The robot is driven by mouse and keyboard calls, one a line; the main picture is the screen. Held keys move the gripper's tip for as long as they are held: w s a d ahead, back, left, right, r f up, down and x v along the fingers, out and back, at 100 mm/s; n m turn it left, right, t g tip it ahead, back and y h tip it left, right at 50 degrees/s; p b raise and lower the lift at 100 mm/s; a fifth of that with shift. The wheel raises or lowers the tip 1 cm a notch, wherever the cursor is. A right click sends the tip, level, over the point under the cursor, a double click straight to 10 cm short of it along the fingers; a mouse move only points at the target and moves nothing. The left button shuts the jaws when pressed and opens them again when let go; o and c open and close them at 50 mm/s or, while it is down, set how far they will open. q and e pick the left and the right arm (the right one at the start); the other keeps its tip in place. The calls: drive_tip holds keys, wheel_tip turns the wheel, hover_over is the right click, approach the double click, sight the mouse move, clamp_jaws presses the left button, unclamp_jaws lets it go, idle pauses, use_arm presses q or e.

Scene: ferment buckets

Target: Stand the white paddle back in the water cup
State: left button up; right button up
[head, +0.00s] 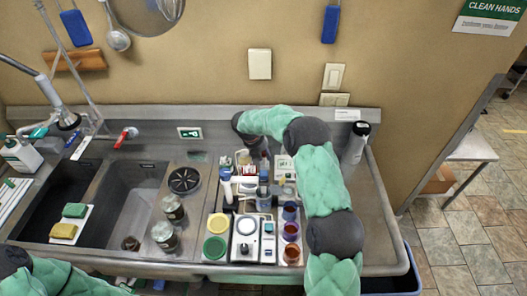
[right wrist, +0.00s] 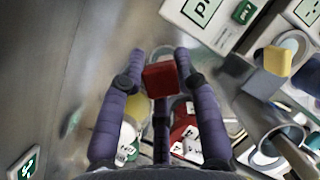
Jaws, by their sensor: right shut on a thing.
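My right gripper (right wrist: 163,72) has its two purple fingers around a small red block (right wrist: 160,80), the top of something whose lower part I cannot make out. In the head view my right gripper (head: 262,150) hangs at the back of the crowded trays, small and partly hidden by its wrist. I cannot pick out the white paddle for certain. A grey cup-like holder (right wrist: 258,80) with a yellow block is right of the fingers. I cannot tell which vessel is the water cup. My left arm enters at the lower left, its gripper out of view.
Jars (head: 163,232) stand left of the trays. Red-purple cups (head: 291,232) and a white scale (head: 246,228) are at the front. A bottle (head: 355,143) stands at the back right. Small labelled red and green-marked containers (right wrist: 185,135) lie below the fingers.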

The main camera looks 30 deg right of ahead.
drive_tip(key=shift+f, duration=0.6)
drive_tip(key=o, duration=1)
drive_tip(key=shift+o, duration=0.2)
drive_tip(key=o, duration=0.5)
drive_tip(key=shift+r+p, duration=2.4)
drive_tip(key=shift+r, duration=0.65)
